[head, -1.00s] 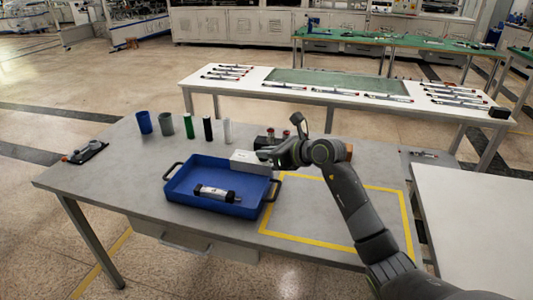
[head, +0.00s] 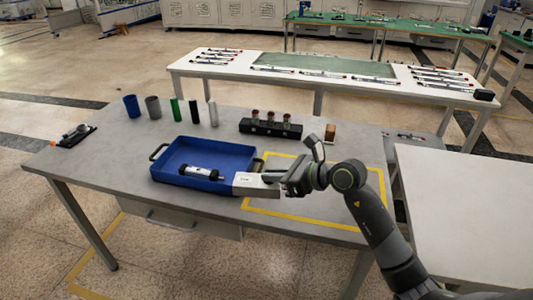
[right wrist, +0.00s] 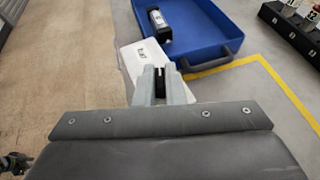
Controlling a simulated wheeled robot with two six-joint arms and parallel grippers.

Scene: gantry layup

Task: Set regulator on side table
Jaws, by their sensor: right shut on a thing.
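A white labelled box (head: 247,186), apparently the regulator, is held at the front right corner of the blue tray (head: 170,160). My right gripper (head: 277,181) is shut on its right end. In the right wrist view the box (right wrist: 138,62) extends beyond the gripper fingers (right wrist: 160,86), overlapping the tray's edge in the picture. I cannot tell how high it is held. A plain white table (head: 470,195), likely the side table, stands at the right with a bare top. My left gripper is not in view.
A silver cylinder with black ends (head: 203,173) lies in the tray. Several upright cups and tubes (head: 152,107) and a black holder (head: 270,129) stand behind it. A yellow taped rectangle (head: 320,224) marks the grey bench. A long table (head: 215,68) stands beyond.

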